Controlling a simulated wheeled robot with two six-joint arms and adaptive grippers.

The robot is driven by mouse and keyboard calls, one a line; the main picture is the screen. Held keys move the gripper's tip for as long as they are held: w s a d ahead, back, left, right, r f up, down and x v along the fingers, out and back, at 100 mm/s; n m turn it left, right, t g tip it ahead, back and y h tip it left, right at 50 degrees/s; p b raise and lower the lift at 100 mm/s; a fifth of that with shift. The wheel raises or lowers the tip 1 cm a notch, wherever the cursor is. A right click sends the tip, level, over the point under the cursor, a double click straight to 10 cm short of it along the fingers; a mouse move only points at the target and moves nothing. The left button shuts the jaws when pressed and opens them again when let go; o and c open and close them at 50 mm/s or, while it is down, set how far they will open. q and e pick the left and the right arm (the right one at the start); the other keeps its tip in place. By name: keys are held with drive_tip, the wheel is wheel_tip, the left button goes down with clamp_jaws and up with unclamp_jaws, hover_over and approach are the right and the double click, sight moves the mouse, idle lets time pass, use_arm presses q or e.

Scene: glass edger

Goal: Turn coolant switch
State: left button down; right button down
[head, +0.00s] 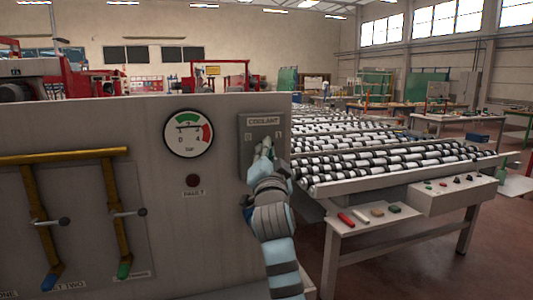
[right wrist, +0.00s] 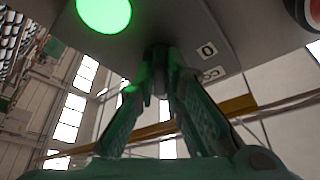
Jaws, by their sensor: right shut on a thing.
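The coolant panel (head: 262,121) is a grey plate labelled COOLANT on the right end of the big grey machine front. My right gripper (head: 265,150) is in front of it with its fingertips at the switch, and hides most of the switch. In the right wrist view, my right gripper (right wrist: 163,75) has both fingers closed around the dark switch knob (right wrist: 160,55). A white 0 label (right wrist: 207,50) and a second small label sit beside the knob. A round lamp (right wrist: 104,12) glows green close by. My left gripper is not in view.
A pressure gauge (head: 189,134) and a dark red lamp (head: 193,181) are left of the panel. Yellow pipes (head: 110,155) with valve handles stick out farther left. A roller conveyor (head: 400,160) and a side shelf (head: 365,219) with small blocks stand to the right.

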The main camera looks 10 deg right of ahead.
drive_tip(key=c, duration=1.7)
unclamp_jaws()
wheel_tip(320, 180, up, 10)
